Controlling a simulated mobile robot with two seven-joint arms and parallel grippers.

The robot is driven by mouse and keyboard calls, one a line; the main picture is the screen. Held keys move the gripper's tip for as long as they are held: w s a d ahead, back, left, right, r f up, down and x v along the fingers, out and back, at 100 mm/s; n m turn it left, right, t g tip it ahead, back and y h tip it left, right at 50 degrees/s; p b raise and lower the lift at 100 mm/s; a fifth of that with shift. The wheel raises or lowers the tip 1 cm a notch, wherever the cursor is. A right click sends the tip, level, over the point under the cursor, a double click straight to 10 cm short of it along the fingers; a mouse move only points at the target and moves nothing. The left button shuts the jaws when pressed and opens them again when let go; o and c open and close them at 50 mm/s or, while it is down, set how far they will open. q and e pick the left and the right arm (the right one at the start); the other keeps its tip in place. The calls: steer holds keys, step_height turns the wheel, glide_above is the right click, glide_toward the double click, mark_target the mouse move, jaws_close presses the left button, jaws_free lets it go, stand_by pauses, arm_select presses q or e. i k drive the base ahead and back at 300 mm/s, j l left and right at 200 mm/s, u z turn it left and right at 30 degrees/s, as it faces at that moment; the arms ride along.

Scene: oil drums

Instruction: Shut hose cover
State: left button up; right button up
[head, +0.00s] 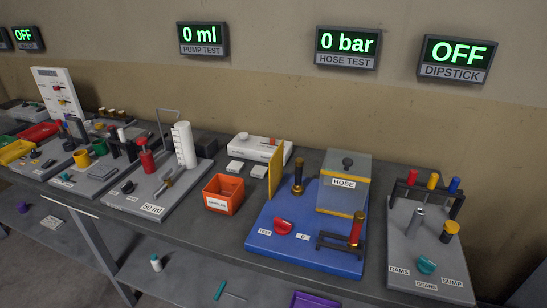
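A blue board (300,240) stands on the bench at the right of the middle. A thin yellow panel (275,172) stands upright at the board's back left, apart from the grey part. I cannot tell which of these is the hose cover or how it is hinged. Neither gripper is in view.
A red knob (283,227) is on the board's front left. An orange bin (223,194) stands to the left, and a grey dipstick board (430,245) to the right. The hose test display (347,47) reads 0 bar. A lower shelf holds small items.

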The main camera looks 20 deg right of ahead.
mark_target(347, 162)
steer(key=k+l+u, duration=0.15)
steer(key=k+l, duration=0.15)
steer(key=l, duration=0.15)
steer(key=k+l+u, duration=0.15)
steer(key=k+l, duration=0.15)
steer(key=l, duration=0.1)
